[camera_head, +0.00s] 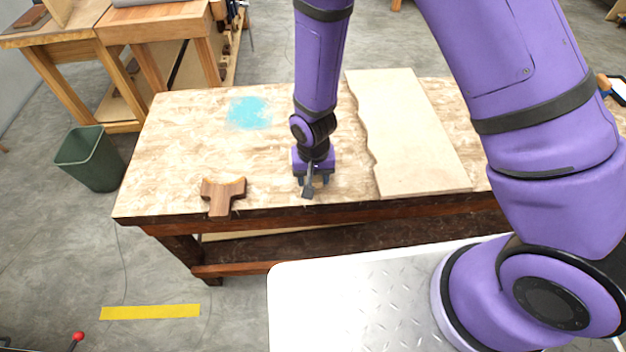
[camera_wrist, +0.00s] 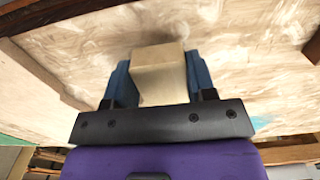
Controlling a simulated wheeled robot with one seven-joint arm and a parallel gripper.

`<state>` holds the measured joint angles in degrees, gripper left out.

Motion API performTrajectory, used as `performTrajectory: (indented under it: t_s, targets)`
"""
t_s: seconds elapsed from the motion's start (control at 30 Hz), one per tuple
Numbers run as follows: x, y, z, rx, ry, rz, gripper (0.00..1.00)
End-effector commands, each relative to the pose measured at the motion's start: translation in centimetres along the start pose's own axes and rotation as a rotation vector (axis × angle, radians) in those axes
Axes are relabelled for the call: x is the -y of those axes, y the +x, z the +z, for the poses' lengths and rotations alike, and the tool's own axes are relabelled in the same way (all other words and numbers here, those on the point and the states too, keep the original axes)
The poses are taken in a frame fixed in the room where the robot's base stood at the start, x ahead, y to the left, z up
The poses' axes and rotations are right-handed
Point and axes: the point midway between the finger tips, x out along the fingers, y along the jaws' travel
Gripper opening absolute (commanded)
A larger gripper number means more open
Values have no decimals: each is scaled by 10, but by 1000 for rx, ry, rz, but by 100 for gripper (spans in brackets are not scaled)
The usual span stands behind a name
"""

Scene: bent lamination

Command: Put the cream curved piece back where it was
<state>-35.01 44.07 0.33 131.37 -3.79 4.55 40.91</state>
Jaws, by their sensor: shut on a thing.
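My gripper (camera_head: 313,182) is near the front edge of the workbench, right of the brown wooden form. In the wrist view its two blue fingers are shut on a cream piece (camera_wrist: 162,78), with one finger on each side. Only a block-like end of that piece shows there, so its curve cannot be made out. In the head view the held piece is mostly hidden by my gripper. The brown wooden form (camera_head: 222,195) has a pale, dished upper edge and sits at the bench's front left, apart from my gripper.
The workbench (camera_head: 170,150) has a blue stain (camera_head: 249,112) at the back left. A large pale slab (camera_head: 415,140) with a wavy left edge lies right of my gripper. A green bin (camera_head: 90,158) stands on the floor at left. The bench between form and stain is clear.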

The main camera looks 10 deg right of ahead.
Motion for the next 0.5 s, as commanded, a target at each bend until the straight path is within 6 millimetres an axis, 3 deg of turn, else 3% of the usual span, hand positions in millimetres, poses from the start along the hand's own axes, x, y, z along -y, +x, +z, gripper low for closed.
performTrajectory:
  t_s: [0.17,0.5]
  targets:
    - [0,21,0,1,1,1,27]
    - [0,23,0,0,1,0,27]
